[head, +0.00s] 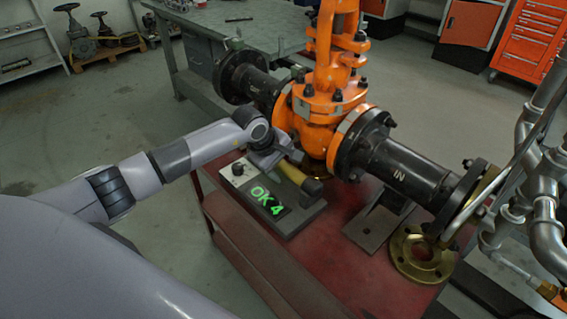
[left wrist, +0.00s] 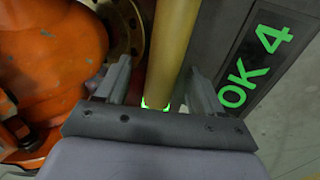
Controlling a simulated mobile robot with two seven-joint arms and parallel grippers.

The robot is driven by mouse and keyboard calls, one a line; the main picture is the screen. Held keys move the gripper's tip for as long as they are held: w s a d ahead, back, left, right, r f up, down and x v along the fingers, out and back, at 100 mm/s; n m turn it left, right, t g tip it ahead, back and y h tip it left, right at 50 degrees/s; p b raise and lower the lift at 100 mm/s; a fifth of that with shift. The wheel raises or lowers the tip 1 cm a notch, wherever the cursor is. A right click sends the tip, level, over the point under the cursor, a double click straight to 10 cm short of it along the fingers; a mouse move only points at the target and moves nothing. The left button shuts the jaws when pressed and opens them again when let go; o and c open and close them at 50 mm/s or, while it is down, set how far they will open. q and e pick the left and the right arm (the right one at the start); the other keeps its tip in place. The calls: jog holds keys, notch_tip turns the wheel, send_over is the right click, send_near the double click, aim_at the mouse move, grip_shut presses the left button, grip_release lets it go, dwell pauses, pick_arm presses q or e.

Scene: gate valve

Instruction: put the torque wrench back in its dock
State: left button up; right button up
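The torque wrench shows as a yellow handle (head: 293,173) with a dark end. It lies on or just above the grey dock block (head: 303,217), which has a display (head: 268,200) reading "OK 4" in green. My left gripper (head: 279,157) is at the handle. In the left wrist view the yellow handle (left wrist: 172,45) passes between the two fingers of my left gripper (left wrist: 160,85), with gaps beside it, so the gripper is open. A green glow shows on the handle near the palm. The wrench's head is hidden. My right gripper is not in view.
The orange gate valve (head: 317,105) with black flanged pipes (head: 405,171) stands close behind the dock. The red bench (head: 330,270) also carries a brass flange (head: 422,254) and a grey bracket (head: 376,222). Silver piping (head: 545,205) rises at the right.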

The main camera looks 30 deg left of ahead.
pick_arm(q)
jog(key=v, duration=0.7)
jog(key=shift+r, duration=0.2)
